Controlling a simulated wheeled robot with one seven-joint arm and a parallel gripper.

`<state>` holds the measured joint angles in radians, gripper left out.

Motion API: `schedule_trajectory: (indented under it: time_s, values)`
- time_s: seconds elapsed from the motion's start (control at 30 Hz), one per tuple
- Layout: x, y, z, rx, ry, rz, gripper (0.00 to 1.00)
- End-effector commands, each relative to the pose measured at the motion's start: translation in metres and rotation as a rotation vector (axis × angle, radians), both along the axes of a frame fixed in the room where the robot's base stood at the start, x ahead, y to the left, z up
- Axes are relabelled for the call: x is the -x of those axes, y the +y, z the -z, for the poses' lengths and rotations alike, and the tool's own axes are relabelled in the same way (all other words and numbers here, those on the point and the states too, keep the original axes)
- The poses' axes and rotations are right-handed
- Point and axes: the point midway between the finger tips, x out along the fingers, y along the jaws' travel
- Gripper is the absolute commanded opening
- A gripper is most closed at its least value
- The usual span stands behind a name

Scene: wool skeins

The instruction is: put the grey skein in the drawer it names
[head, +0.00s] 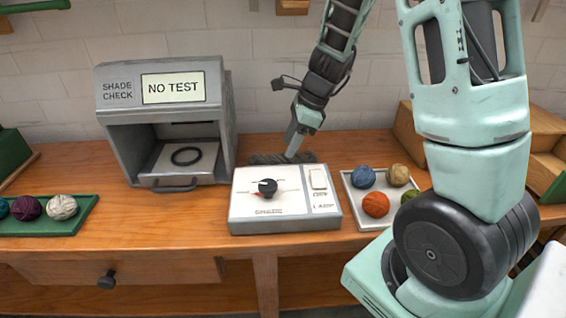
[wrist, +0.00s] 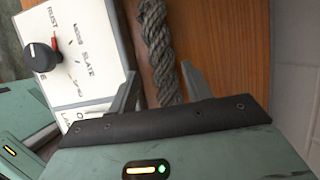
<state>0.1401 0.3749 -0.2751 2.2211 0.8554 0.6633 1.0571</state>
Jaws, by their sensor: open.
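The grey skein (head: 266,158) is a twisted rope-like hank lying on the wooden bench, behind the control box. In the wrist view the grey skein (wrist: 156,40) runs from the top edge down to between my fingers. My gripper (head: 291,154) points down at the skein in the head view. In the wrist view my gripper (wrist: 159,75) is open, with one finger on each side of the skein's near end; I cannot tell whether they touch it. A closed-looking drawer (head: 165,268) with a dark knob is under the bench at left; no name is readable on it.
The control box (head: 240,215) has a dial (head: 266,187) and a lamp switch (head: 318,180); RUST, MOSS and SLATE show around the dial in the wrist view. The shade-check booth (head: 218,120) reads NO TEST. Yarn balls sit on a green tray (head: 85,222) and a white tray (head: 352,205).

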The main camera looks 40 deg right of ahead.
Motion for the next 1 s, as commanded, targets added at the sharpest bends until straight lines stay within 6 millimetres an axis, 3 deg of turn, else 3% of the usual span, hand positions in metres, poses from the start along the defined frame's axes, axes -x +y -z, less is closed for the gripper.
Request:
schedule_trajectory:
  time_s: [0.4, 0.7, 0.83, 1.0]
  values:
    - [-0.010, 0.012, 0.047, -0.001, 0.001, 0.001, 0.49]
    - [-0.012, 0.013, 0.050, 0.000, 0.000, 0.000, 0.49]
    - [-0.012, 0.013, 0.050, 0.000, 0.000, 0.000, 0.16]
    - [-0.012, 0.013, 0.050, 0.000, 0.000, 0.000, 0.12]
